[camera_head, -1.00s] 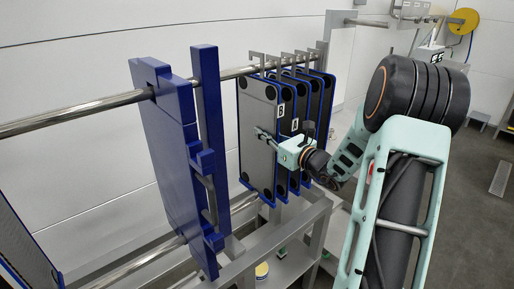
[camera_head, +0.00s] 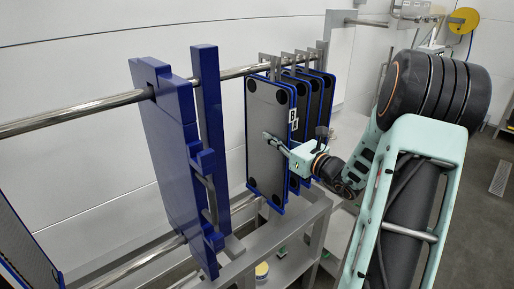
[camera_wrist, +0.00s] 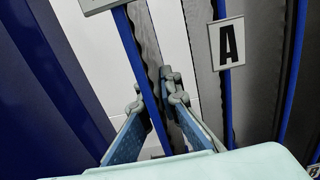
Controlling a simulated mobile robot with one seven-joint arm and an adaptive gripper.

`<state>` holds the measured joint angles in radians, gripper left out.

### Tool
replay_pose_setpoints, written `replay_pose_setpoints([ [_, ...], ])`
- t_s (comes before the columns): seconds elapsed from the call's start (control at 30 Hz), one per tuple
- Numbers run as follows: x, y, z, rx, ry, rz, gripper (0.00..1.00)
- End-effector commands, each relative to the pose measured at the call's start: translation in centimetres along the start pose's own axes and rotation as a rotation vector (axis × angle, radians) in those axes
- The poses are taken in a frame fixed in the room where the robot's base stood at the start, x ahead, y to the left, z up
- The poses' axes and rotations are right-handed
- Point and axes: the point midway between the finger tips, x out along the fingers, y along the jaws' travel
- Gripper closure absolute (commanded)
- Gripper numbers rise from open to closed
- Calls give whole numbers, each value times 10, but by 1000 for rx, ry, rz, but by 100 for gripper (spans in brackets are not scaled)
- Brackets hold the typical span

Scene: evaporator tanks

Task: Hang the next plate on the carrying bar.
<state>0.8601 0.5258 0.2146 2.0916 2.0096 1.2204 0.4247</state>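The nearest dark-grey, blue-rimmed plate (camera_head: 265,110) hangs in the head view at the front of a row of several plates, its top bracket at the carrying bar (camera_head: 235,72). Its tag (camera_head: 292,115) seems to read B. My gripper (camera_head: 277,142) is at its right edge, with one finger across its face. In the wrist view my gripper's fingers (camera_wrist: 155,95) lie on both sides of that plate's blue edge (camera_wrist: 143,75) and appear shut on it. The plate behind, tagged A (camera_wrist: 228,42), stands close to the right finger. Whether the bracket bears on the bar is unclear.
A thick blue end plate (camera_head: 175,140) with a blue upright (camera_head: 208,120) stands left of the row, with a gap between. A lower rail (camera_head: 150,262) and grey frame (camera_head: 290,245) run below. Another plate (camera_head: 22,250) is at the lower left.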

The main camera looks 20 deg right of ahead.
Motion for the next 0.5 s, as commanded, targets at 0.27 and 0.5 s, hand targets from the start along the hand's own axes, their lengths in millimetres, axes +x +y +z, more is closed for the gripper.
replay_pose_setpoints([
  [0.27, -14, -1, 2, -2, -4, -2, 100],
  [0.5, -24, 0, 2, -1, -4, 0, 100],
])
